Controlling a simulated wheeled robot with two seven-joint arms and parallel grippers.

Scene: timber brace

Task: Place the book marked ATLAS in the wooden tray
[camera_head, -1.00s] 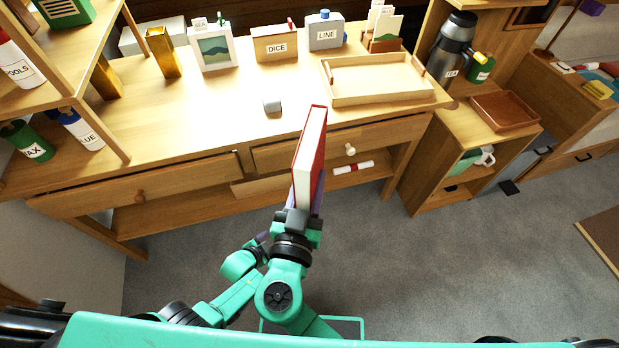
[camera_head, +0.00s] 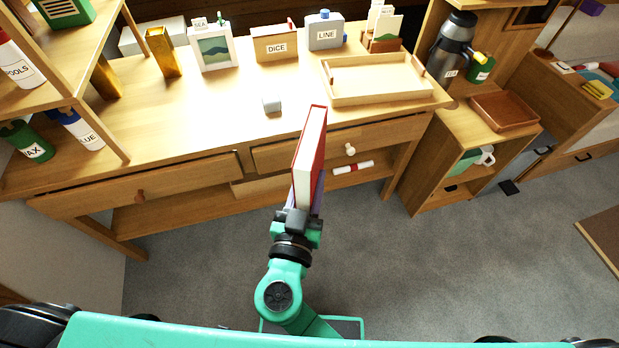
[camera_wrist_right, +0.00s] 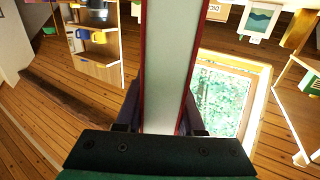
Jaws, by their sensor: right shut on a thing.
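A red-covered book (camera_head: 310,155) stands upright in my right gripper (camera_head: 300,214), with its pale page edges showing. In the right wrist view the book (camera_wrist_right: 172,65) rises between the two fingers of the gripper (camera_wrist_right: 160,122). No ATLAS lettering can be read on it. The book is in front of the desk, its top overlapping the desk's front edge in the picture. A light wooden tray (camera_head: 374,99) lies empty on the desk's right part, beyond and right of the book. My left gripper is out of view.
A small grey block (camera_head: 272,105) lies on the desk left of the tray. A DICE box (camera_head: 276,44), LINE container (camera_head: 325,33) and card holder (camera_head: 384,43) stand behind. A brown tray (camera_head: 505,111) sits on the lower cabinet at right. A shelf (camera_head: 95,60) stands left.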

